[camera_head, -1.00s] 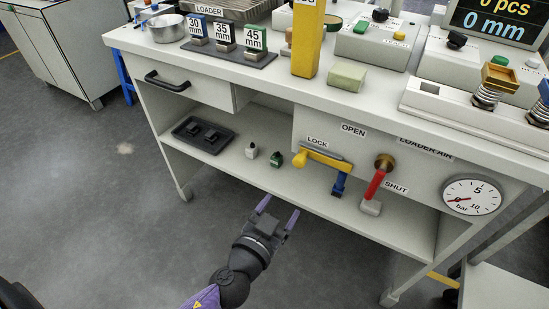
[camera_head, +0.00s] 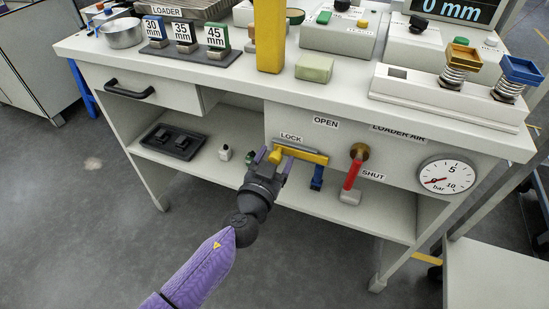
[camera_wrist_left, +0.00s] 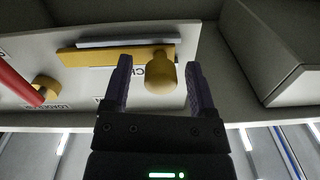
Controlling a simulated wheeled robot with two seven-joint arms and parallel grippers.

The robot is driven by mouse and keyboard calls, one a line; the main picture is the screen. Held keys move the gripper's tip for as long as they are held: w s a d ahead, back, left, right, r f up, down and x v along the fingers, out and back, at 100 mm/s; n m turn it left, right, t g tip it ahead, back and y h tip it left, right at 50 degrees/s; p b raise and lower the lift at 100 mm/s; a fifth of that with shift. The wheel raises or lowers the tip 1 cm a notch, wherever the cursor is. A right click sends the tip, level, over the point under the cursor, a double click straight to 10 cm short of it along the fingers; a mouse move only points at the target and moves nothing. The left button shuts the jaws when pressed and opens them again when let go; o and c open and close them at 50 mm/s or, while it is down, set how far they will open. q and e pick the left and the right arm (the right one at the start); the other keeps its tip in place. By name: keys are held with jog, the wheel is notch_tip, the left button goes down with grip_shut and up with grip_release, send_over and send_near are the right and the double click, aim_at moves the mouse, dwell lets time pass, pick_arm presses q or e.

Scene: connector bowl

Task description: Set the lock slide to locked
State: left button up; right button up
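The lock slide is a yellow bar (camera_head: 308,156) on a grey rail below the LOCK label (camera_head: 291,137), on the bench's front panel. Its round yellow knob (camera_head: 275,156) is at the bar's left end, and the knob also shows in the left wrist view (camera_wrist_left: 161,76). My left gripper (camera_head: 267,154) is at the knob. In the left wrist view its two fingers (camera_wrist_left: 159,68) stand open, one on each side of the knob, with a visible gap on both sides. My right gripper is in neither view.
A dark tray (camera_head: 174,141) and small bottle (camera_head: 225,153) sit on the lower shelf.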

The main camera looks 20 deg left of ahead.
pick_arm(q)
grip_shut()
dwell(1.2)
